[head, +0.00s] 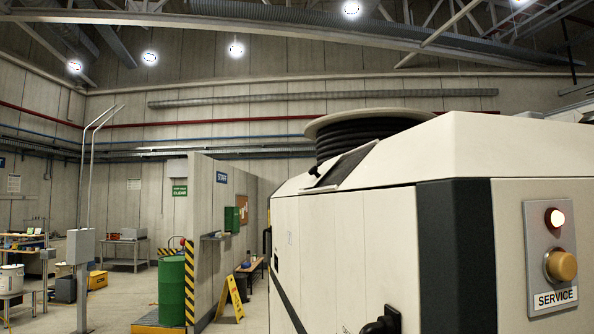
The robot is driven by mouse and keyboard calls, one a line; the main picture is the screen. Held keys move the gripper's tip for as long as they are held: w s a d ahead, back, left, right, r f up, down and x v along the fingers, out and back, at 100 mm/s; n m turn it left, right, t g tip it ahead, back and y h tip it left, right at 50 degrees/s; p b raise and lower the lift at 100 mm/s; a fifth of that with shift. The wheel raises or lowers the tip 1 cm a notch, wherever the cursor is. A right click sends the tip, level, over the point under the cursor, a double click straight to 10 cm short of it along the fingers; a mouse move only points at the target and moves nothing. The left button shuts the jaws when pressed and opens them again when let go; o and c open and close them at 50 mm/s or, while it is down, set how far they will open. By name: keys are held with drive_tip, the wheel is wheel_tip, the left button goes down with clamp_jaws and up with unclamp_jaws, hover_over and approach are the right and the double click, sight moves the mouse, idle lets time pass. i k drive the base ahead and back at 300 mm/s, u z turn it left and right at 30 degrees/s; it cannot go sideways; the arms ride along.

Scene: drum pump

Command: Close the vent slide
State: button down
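I cannot make out a vent slide in the head view. My gripper is not in view either. A green drum (171,291) stands upright on a low yellow-edged base at the lower left of centre, some way off. A red-topped part shows above the drum, too small to tell in detail.
A large cream machine cabinet (360,250) fills the right, close by. It bears a SERVICE panel (553,254) with a lit lamp and a yellow knob. A partition wall (215,220), a yellow floor sign (231,299) and a grey post box (80,246) stand left.

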sight(317, 173)
drive_tip(key=k, duration=0.75)
drive_tip(key=u, duration=0.55)
drive_tip(key=i, duration=1.15)
drive_tip(key=u, duration=0.3)
drive_tip(key=i, duration=1.4)
drive_tip(key=z, duration=0.7)
drive_tip(key=i, duration=0.3)
drive_tip(key=z, duration=0.2)
